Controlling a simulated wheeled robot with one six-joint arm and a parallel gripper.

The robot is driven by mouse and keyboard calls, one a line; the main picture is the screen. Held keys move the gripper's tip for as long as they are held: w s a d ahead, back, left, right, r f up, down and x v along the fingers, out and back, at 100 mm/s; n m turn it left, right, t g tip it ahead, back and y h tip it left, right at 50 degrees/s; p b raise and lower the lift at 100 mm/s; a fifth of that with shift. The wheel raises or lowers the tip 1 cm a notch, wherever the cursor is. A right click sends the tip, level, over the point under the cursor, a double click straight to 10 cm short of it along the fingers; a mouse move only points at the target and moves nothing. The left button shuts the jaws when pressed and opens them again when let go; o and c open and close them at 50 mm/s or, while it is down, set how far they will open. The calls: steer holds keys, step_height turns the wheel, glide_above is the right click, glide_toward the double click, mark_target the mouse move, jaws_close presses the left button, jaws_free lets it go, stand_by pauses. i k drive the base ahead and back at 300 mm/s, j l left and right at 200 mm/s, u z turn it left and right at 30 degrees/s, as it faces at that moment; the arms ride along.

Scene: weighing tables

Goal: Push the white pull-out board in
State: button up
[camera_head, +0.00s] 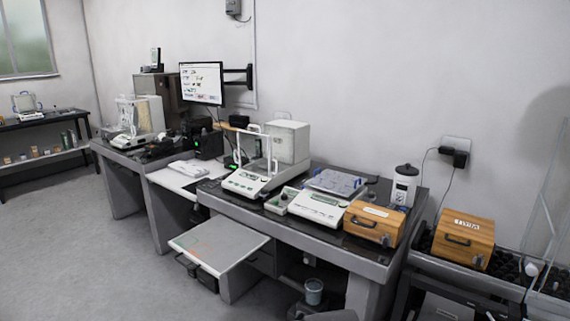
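The white pull-out board (218,239) sticks out from the front of the dark-topped weighing table (335,238), level and below the tabletop. Its top is bare except for faint reddish marks near the left part. A dark handle-like fitting (194,268) shows at its front left edge. The board's rear edge meets the table front, and whatever lies behind it is hidden. My gripper cannot be made out in this view.
The table carries balances (252,181), a white box, a tray, a white canister (404,186) and a wooden case (374,224). A small bucket (314,291) stands below, right of the board. Grey floor (110,265) is clear at left.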

mark_target(218, 244)
steer(key=k+j, duration=0.1)
steer(key=k, duration=0.15)
steer(key=i+j, duration=1.3)
steer(key=k+j+u, duration=0.05)
steer(key=j, duration=0.05)
